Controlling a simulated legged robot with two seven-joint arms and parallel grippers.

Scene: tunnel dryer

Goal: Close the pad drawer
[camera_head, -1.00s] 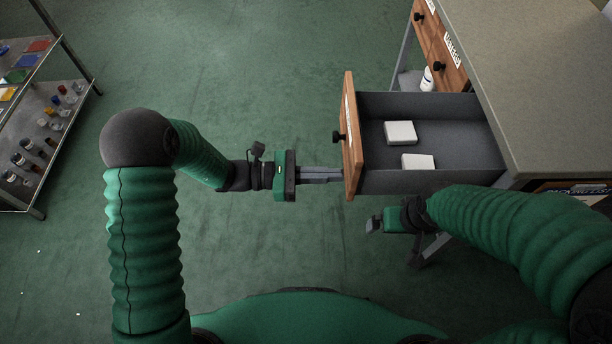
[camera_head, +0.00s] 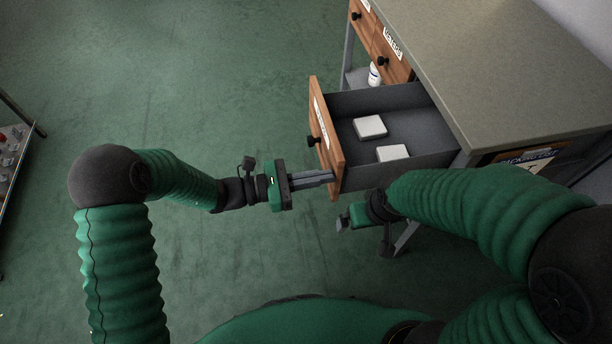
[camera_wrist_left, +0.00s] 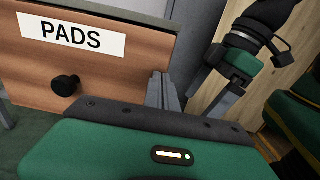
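The pad drawer (camera_head: 390,103) is pulled out of the bench, with two white pads (camera_head: 370,127) (camera_head: 393,153) inside. Its wooden front has a dark round knob (camera_head: 313,140); in the left wrist view the front (camera_wrist_left: 120,70) carries a "PADS" label (camera_wrist_left: 70,34). My left gripper (camera_head: 329,178) is shut and empty, its fingertips at the near end of the drawer front, right of the knob in the wrist view (camera_wrist_left: 164,88). I cannot tell whether they touch it. My right gripper (camera_head: 342,222) hangs in front of the drawer's near side; its finger opening is unclear.
The bench top (camera_head: 500,70) is bare. Other wooden drawers (camera_head: 385,45) sit farther along the bench and look shut. A white bottle (camera_head: 374,75) stands on a lower shelf. A metal shelf rack (camera_head: 15,150) is at the left edge. The green floor between is clear.

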